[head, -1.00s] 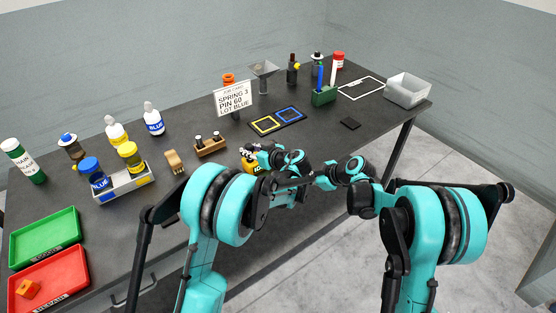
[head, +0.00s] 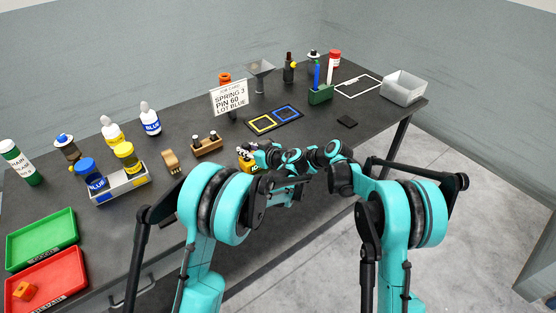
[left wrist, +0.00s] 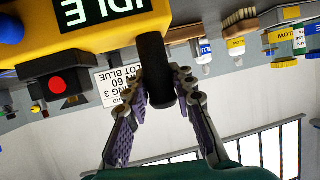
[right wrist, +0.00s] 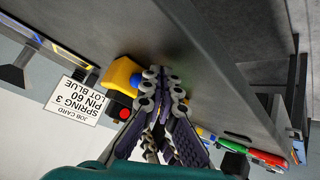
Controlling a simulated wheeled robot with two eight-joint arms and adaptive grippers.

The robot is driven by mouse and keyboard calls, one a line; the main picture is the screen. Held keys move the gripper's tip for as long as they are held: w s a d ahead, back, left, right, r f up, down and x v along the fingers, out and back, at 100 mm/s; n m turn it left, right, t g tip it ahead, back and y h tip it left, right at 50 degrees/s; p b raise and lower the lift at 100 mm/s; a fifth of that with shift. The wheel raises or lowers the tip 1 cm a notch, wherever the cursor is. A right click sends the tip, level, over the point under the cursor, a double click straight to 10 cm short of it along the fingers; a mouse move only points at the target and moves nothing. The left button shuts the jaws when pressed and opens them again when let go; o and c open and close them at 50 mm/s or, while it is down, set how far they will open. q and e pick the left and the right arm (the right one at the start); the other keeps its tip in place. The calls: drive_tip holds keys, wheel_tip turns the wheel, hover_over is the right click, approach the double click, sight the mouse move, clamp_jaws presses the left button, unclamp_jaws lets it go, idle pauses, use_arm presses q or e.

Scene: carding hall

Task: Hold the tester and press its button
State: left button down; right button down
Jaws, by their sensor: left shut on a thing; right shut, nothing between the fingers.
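The tester (head: 245,164) is yellow with a black handle and is held at the table's front edge. In the left wrist view its yellow body (left wrist: 125,34) carries a display reading IDLE and a red button (left wrist: 57,86) on a black mount. My left gripper (left wrist: 163,88) is shut around the black handle (left wrist: 153,62). In the right wrist view the tester body (right wrist: 119,74) and red button (right wrist: 124,114) are just left of my right gripper (right wrist: 163,84). That gripper is shut and empty, its fingertips beside the button; contact cannot be told.
A job card (head: 229,98) reads spring 3, pin 60, lot blue. Yellow and blue outlined pads (head: 262,124) lie behind the tester. Bottles, a wooden rack (head: 207,147), and green (head: 42,240) and red (head: 47,279) trays stand left. A pale bin (head: 403,87) stands at right.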

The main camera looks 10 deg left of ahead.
drive_tip(key=shift+w+a, duration=0.45)
drive_tip(key=shift+w, duration=0.05)
idle(1.2)
drive_tip(key=shift+w+a, duration=0.3)
drive_tip(key=shift+w+a, duration=0.35)
drive_tip(key=shift+w, duration=0.05)
idle(0.8)
drive_tip(key=shift+s+d, duration=0.65)
drive_tip(key=shift+s, duration=0.05)
drive_tip(key=shift+s+d, duration=1.7)
drive_tip(key=shift+s, duration=0.15)
